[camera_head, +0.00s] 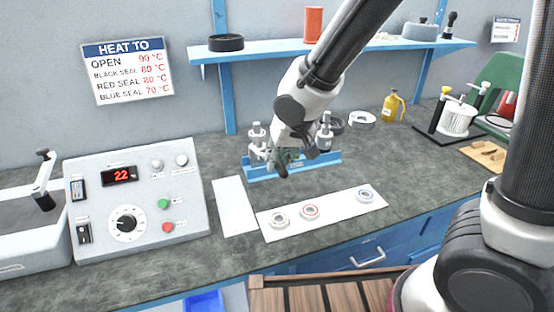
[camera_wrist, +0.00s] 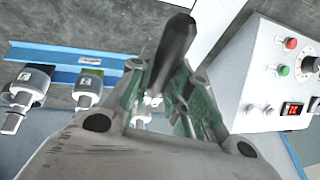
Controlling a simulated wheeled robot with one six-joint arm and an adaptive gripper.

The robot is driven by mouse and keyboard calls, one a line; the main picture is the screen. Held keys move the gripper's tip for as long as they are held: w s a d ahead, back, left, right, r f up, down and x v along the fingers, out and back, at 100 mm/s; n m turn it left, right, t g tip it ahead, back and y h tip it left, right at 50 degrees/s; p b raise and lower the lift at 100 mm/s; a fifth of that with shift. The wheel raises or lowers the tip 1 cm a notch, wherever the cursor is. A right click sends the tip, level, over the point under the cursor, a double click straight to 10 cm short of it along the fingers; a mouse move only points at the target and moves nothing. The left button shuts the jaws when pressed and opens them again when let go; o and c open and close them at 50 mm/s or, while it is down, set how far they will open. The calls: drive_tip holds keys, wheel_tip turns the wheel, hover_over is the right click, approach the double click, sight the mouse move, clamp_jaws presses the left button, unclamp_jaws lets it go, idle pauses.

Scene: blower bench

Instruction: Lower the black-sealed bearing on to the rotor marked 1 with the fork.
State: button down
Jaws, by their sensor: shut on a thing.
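My gripper (camera_head: 285,160) is over the blue rotor stand (camera_head: 320,160), in front of the shelf. In the wrist view my gripper (camera_wrist: 158,100) has its green-lined fingers shut on a black handle (camera_wrist: 176,45), which looks like the fork's. The fork's tines are hidden. Metal rotors stand along the blue stand, one at its left (camera_head: 257,136) and one at its right (camera_head: 325,132); two also show in the wrist view, (camera_wrist: 88,85) and (camera_wrist: 32,82). Their numbers are too small to read. I cannot make out the black-sealed bearing; my gripper hides the stand's middle.
A white strip (camera_head: 335,214) holds a pale-ringed bearing (camera_head: 280,218), a red-ringed one (camera_head: 310,212) and a blue-ringed one (camera_head: 365,194). A bare white sheet (camera_head: 232,200) lies left of it. The heater box (camera_head: 140,210) reads 22. A yellow bottle (camera_head: 393,106) stands behind.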

drive_tip(key=shift+a+v, duration=0.2)
drive_tip(key=shift+v, duration=0.95)
drive_tip(key=shift+a+v, duration=0.2)
drive_tip(key=shift+v, duration=0.95)
